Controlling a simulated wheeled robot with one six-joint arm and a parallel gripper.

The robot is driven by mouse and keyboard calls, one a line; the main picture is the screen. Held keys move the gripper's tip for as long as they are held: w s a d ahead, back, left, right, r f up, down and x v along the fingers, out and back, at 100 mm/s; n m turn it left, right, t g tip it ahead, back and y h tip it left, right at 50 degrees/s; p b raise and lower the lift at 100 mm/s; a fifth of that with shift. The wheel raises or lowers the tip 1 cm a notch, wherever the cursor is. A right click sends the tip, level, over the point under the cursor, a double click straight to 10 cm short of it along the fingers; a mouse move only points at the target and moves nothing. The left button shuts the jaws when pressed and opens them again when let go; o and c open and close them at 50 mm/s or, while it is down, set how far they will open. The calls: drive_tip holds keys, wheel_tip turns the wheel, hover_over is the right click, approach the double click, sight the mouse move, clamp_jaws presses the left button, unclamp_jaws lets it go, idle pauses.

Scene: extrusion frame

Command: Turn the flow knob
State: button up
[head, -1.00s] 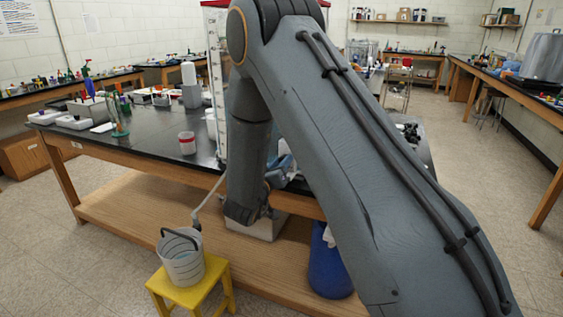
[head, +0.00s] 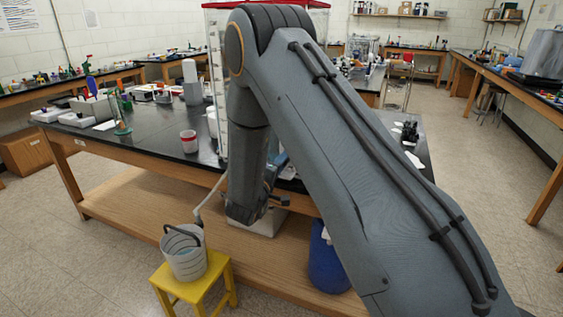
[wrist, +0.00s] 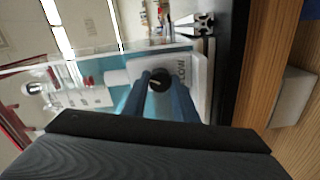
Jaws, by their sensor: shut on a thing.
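The flow knob (wrist: 159,77) is a round black knob with a light pointer mark. In the wrist view it sits on a white panel (wrist: 196,88) with dark lettering. The blue fingers of my gripper (wrist: 161,84) reach up to it and are shut on it, one on each side. In the head view my own arm hides the knob and most of my gripper.
A clear tank with a red top rim (head: 216,5) stands on the black bench (head: 150,150). A hose (head: 211,195) hangs to a bucket (head: 186,260) on a yellow stool (head: 205,285). A blue bin (head: 326,262) stands under the bench.

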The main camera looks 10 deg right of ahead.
drive_tip(key=shift+a+n, duration=0.15)
drive_tip(key=shift+n, duration=0.35)
drive_tip(key=o, duration=1.1)
drive_tip(key=shift+c, duration=0.2)
drive_tip(key=b+v, duration=0.2)
drive_tip(key=v, duration=0.5)
drive_tip(key=shift+s+a, duration=0.2)
drive_tip(key=shift+s, duration=0.05)
